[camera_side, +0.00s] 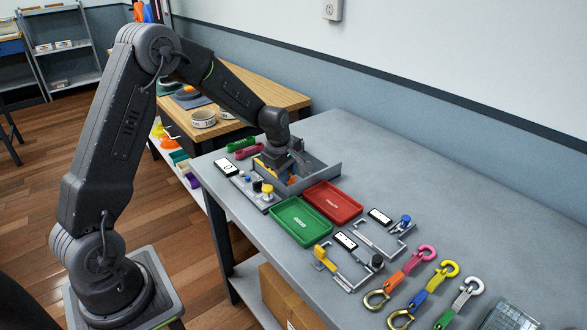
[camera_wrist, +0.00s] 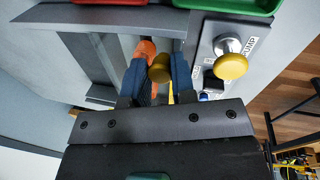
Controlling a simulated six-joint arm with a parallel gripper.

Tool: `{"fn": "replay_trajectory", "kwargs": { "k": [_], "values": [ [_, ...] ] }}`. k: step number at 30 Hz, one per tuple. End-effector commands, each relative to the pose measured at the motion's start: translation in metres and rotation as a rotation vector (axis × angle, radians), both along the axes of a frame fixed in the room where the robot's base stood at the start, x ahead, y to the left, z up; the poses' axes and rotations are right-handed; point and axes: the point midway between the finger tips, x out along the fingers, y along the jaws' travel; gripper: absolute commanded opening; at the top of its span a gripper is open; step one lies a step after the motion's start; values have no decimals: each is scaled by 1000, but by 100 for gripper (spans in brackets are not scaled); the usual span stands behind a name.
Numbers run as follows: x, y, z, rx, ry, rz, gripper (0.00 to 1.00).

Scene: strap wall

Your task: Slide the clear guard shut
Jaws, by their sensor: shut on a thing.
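My gripper (camera_side: 285,168) is low over a grey walled fixture (camera_side: 320,175) at the far left of the bench. In the wrist view its two blue fingers (camera_wrist: 158,72) close on a small round yellow-brown knob (camera_wrist: 160,68), which seems to be the guard's handle. The clear guard itself cannot be made out in either view, so how far it is slid cannot be told. An orange piece (camera_wrist: 146,47) shows beyond the knob, inside the fixture. Part of the fixture is hidden by my wrist.
A control plate with a yellow push button (camera_wrist: 231,66) stands beside the fixture. A green tray (camera_side: 300,226) and a red tray (camera_side: 334,203) lie close in front. Several coloured hooks and grey brackets lie further right. The bench's right rear is clear.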

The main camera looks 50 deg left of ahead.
Motion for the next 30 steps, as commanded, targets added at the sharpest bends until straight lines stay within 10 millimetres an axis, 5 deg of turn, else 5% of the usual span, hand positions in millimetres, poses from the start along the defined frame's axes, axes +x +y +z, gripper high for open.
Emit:
{"fn": "replay_trajectory", "kwargs": {
  "k": [7,8,15,24,30],
  "values": [
    [-5,2,-1,0,16,-1,0],
    [-5,2,-1,-1,17,-1,26],
    [-4,1,-1,-1,16,-1,49],
    [-3,0,2,-1,11,-1,50],
    [-8,0,28,0,6,-1,50]
  ]
}}
